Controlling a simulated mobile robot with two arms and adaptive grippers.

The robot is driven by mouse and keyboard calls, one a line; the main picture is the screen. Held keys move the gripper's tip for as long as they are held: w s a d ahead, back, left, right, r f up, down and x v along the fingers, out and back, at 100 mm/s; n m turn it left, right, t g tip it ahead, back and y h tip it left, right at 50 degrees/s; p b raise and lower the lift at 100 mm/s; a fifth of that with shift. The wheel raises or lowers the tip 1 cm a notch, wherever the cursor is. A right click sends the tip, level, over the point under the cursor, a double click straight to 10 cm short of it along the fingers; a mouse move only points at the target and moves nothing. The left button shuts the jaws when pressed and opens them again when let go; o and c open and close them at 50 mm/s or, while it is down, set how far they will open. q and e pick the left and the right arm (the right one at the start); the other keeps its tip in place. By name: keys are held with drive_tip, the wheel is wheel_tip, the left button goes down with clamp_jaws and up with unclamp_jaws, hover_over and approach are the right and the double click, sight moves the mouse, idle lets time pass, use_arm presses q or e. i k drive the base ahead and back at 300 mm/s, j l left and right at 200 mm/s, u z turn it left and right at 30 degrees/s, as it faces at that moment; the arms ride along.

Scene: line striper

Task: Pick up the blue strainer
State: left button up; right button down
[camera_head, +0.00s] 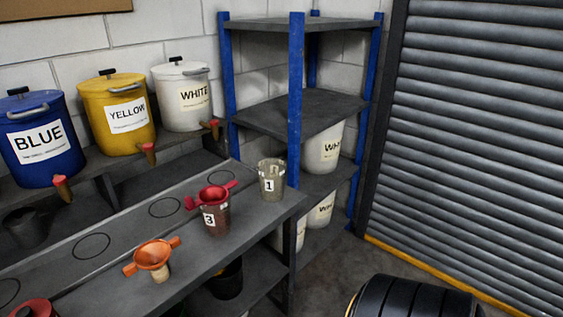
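No blue strainer shows in the head view. A red strainer (214,194) sits on top of the cup labelled 3 (216,221) on the grey bench. An orange strainer (152,254) is nearer on the same bench, with a tan piece below it. Another red item (35,308) is cut off at the bottom left corner, and I cannot tell what it is. Neither of my grippers is in view.
A clear cup labelled 1 (271,182) stands at the bench's far right. Blue (41,139), yellow (118,113) and white (183,95) tapped paint buckets stand behind the bench (118,222). A blue-post shelf (297,100) and a roller shutter (480,130) are to the right.

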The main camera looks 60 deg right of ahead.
sight(213, 195)
drive_tip(key=z, duration=1.25)
